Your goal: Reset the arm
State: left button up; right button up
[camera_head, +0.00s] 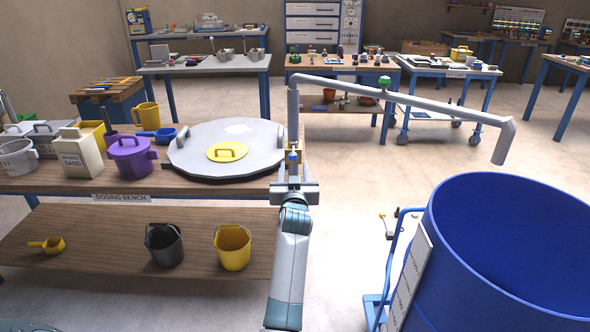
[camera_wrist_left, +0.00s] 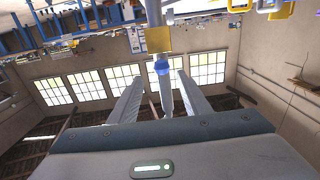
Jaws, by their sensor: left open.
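My left gripper (camera_head: 294,178) is at the right end of the dosing bench, at the foot of a grey pipe (camera_head: 293,115) that rises and runs out to the right. In the left wrist view its two fingers (camera_wrist_left: 160,92) are spread apart. A grey stem with a blue band (camera_wrist_left: 161,68) and a yellow block (camera_wrist_left: 159,39) shows between and beyond them. From these views I cannot tell whether the fingers touch it. My right gripper is not in view.
The dosing bench (camera_head: 50,185) holds a large grey lid (camera_head: 205,140), a purple pot (camera_head: 131,155) and a SAND container (camera_head: 75,158). A big blue drum (camera_head: 455,225) stands at right. Open floor lies between bench and drum.

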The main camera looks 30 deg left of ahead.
pick_arm(q)
jog(key=shift+s+f, duration=0.1)
dwell(0.5)
jog(key=s+d+f+m+g+h, duration=0.1)
jog(key=s+d+f+m+h, duration=0.25)
jog(key=f, duration=0.85)
jog(key=s+d+f+m+g+h, duration=0.15)
jog(key=s+d+f, duration=0.45)
jog(key=f, duration=0.7)
jog(key=s+d+f+m+h, duration=0.1)
jog(key=s+d+f+h, duration=0.2)
jog(key=d+f, duration=0.65)
jog(key=s+d+f+m+g+h, duration=0.1)
jog(key=s+d+f+g, duration=0.1)
jog(key=s+f, duration=0.7)
jog(key=s+d+f+g+h, duration=0.1)
jog(key=s+d+f+g, duration=0.1)
jog(key=s+f, duration=0.7)
jog(key=s+d+f+m+g+h, duration=0.1)
jog(key=s+f, duration=0.8)
jog(key=s, duration=0.9)
jog(key=shift+d+m+g, duration=0.3)
jog(key=shift+d+g, duration=0.15)
jog(key=shift+d, duration=0.65)
jog(key=shift+s, duration=0.1)
